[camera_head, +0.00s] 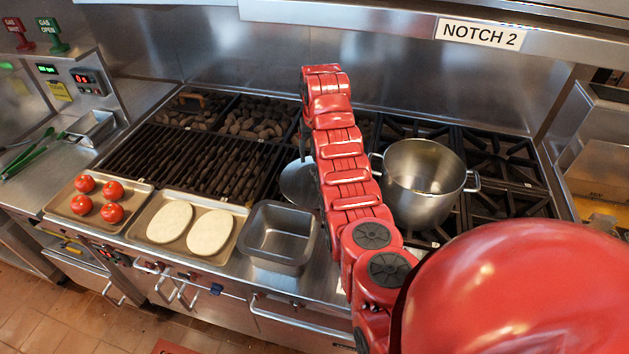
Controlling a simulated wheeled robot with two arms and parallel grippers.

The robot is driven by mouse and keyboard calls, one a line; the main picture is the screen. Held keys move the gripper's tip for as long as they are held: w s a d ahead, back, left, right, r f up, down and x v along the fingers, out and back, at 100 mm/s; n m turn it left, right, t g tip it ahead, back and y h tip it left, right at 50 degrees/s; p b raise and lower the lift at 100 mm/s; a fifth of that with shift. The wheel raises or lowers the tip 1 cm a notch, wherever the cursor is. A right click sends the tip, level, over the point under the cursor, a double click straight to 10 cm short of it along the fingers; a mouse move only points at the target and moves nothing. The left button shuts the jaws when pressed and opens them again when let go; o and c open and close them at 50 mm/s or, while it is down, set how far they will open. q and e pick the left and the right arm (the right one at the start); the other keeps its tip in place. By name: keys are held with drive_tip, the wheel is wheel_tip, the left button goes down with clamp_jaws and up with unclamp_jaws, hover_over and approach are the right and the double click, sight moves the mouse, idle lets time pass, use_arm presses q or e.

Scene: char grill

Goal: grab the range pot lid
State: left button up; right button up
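The lid (297,187) is a round grey metal disc lying between the grill and the range burners, left of my red arm. My arm hides its right part, and I cannot make out its knob. The open steel pot (425,183) with two side handles stands on the range, right of the arm. My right arm comes in from the lower right and reaches up over the lid's right side. A dark part, perhaps my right gripper (304,142), shows just above the lid; its fingers are not clear. My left gripper is out of view.
A deep empty steel pan (279,266) sits on the front ledge below the lid. Left of it are a tray with two pale discs (160,246) and a tray of several tomatoes (62,208). The char grill (185,160) lies behind; a steel back wall (270,50) bounds the rear.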

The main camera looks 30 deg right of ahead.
drive_tip(key=shift+w+f+p, duration=0.15)
drive_tip(key=shift+f+p, duration=0.1)
drive_tip(key=shift+f, duration=0.3)
drive_tip(key=shift+w+f+p, duration=0.15)
drive_tip(key=shift+f+p, duration=0.1)
drive_tip(key=shift+f, duration=0.5)
drive_tip(key=shift+d+f+p, duration=0.1)
drive_tip(key=shift+f+p, duration=0.05)
drive_tip(key=shift+p, duration=0.2)
drive_tip(key=f+p, duration=0.2)
drive_tip(key=f, duration=0.1)
drive_tip(key=shift+w+d, duration=0.1)
drive_tip(key=shift+d, duration=0.1)
drive_tip(key=shift+w+f, duration=0.15)
drive_tip(key=shift+f, duration=0.8)
clamp_jaws()
